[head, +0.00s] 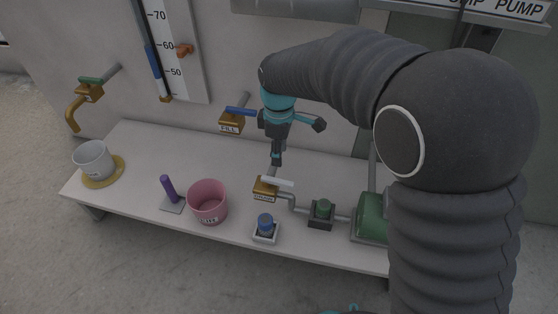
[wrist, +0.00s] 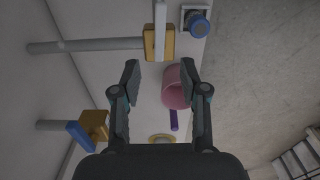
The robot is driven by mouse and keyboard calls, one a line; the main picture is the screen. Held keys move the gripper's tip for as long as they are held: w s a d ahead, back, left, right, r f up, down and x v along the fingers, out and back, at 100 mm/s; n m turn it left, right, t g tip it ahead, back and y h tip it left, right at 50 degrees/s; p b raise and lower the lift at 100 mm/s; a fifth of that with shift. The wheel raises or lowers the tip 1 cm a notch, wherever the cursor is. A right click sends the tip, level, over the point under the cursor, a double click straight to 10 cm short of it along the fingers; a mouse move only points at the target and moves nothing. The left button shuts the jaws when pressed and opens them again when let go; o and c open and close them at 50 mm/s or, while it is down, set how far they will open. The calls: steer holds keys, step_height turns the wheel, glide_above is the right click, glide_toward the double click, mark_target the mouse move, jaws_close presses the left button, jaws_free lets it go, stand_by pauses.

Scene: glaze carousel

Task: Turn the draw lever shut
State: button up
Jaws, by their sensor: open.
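A brass valve marked FILL (head: 231,124) has a blue lever (head: 241,111), also in the wrist view (wrist: 80,134). A third brass valve (head: 264,190) has a white lever (head: 277,181); its label is unclear. My gripper (head: 277,152) is open and empty above the bench, between the blue-lever and white-lever valves. Its fingers show in the wrist view (wrist: 160,82).
A gauge board (head: 178,55) with an orange pointer hangs on the wall. The bench's back left is clear.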

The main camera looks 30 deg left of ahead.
steer(key=shift+r, duration=0.4)
